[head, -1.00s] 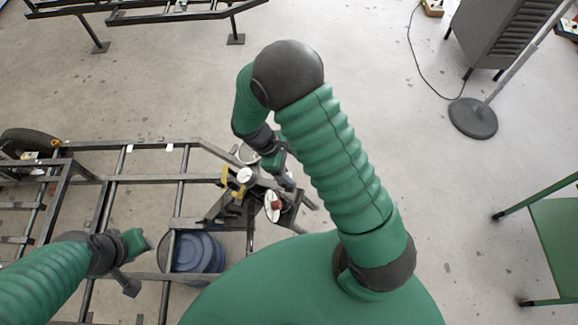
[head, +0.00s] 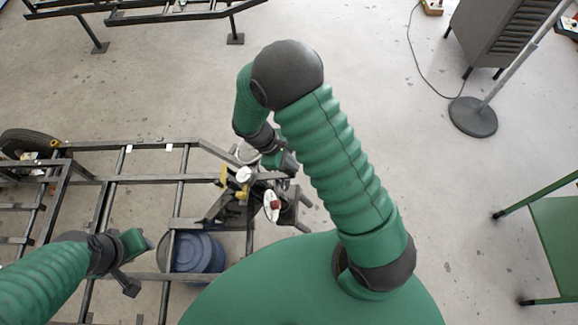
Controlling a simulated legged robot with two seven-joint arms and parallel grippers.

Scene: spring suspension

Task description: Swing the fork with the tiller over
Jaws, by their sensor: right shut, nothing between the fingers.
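The fork assembly (head: 238,205) sits at the right end of a dark metal frame (head: 140,179), made of dark bars with yellow parts and a white round piece. A white and red round piece (head: 272,205) shows at its right side. I cannot make out which bar is the tiller. My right gripper (head: 291,178) is shut and empty, at the upper right of the assembly. Whether it touches a bar is too small to tell. My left gripper (head: 142,265) hangs over the frame's lower part, left of the blue drum; its fingers are not clear.
A blue drum (head: 196,252) stands under the frame's lower right part. A tyre (head: 25,143) lies at the far left. The floor between is clear.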

